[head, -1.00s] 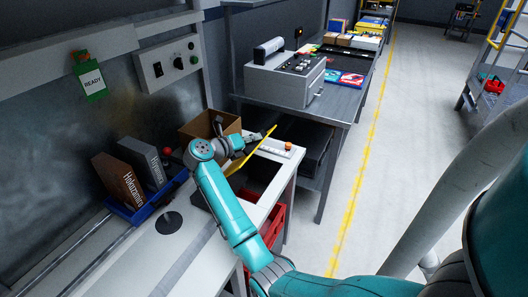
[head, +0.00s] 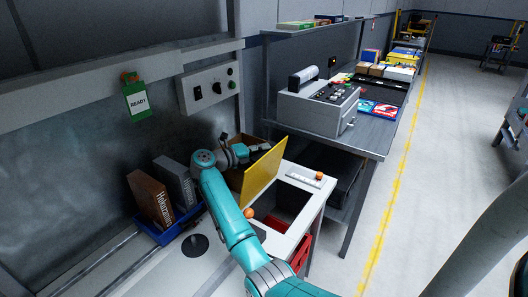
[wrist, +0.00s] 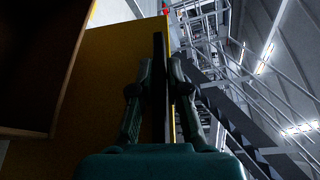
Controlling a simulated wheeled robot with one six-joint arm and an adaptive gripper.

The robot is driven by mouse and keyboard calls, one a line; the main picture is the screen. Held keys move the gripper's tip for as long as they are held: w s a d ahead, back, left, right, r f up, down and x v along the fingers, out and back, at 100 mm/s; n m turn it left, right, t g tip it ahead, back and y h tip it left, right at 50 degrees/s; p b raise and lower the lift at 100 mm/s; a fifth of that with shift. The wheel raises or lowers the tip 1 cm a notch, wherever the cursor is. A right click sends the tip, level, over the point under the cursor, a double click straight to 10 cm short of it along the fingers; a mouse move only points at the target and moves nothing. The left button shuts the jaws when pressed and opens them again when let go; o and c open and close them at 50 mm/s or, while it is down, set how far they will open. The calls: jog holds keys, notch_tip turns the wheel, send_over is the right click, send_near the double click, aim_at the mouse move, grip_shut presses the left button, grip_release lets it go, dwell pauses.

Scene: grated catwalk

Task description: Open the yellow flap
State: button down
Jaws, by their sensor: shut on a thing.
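The yellow flap (head: 262,176) stands raised and steeply tilted beside a dark square opening (head: 284,203) in the white counter. Its broad yellow face shows toward the opening. My gripper (head: 240,153) is at the flap's upper left, partly hidden by my arm and the flap. In the wrist view my gripper (wrist: 159,90) has its two fingers closed on the flap's dark edge, with the flap's yellow face (wrist: 112,75) on the left.
A cardboard box (head: 252,143) stands behind the flap. A blue tray (head: 176,224) with boxes is at left. An orange knob (head: 249,212) is near the opening's left side, another (head: 319,176) beyond it. A grey machine (head: 318,107) sits on the bench behind. A red crate (head: 301,255) is below.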

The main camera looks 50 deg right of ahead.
jog(key=shift+f, duration=0.1)
jog(key=c, duration=1.2)
grip_release()
jog(key=shift+w, duration=0.1)
